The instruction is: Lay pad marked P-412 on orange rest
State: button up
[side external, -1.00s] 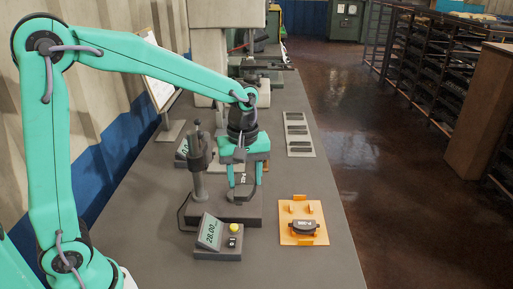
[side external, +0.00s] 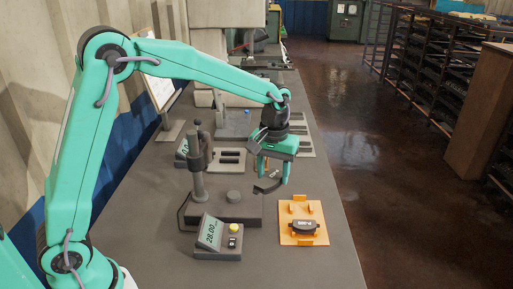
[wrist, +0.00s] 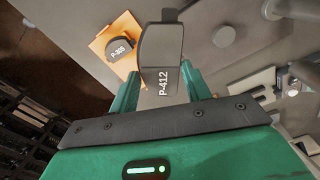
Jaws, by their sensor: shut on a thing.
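My gripper (side external: 272,177) is shut on the dark pad marked P-412 (wrist: 162,84), whose label reads clearly between the fingers in the wrist view. In the side view this pad (side external: 267,188) hangs tilted in the air, up and left of the orange rest (side external: 287,214). The orange rest lies flat on the bench and has upright orange tabs. Another dark pad (side external: 306,227) lies on the rest; its label in the wrist view (wrist: 119,48) looks like P-305. The held pad hides part of the rest in the wrist view.
A gauge stand with an upright post (side external: 197,165) and grey base (side external: 222,210) stands left of the rest. A display box (side external: 213,237) reading 28.00 sits in front of it. Bare bench surrounds the rest.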

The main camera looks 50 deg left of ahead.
jog(key=w+d+f+m, duration=0.3)
jog(key=w+f+m, duration=0.3)
jog(key=w+m, duration=0.4)
jog(key=shift+w+d+m, duration=0.25)
jog(key=shift+w+m, duration=0.1)
jog(key=shift+m, duration=0.25)
jog(key=shift+f, duration=0.25)
jog(key=shift+f, duration=2.95)
jog(key=shift+f, duration=0.4)
jog(key=o, duration=1.3)
jog(key=shift+o, duration=0.2)
notch_tip(320, 180, up, 8)
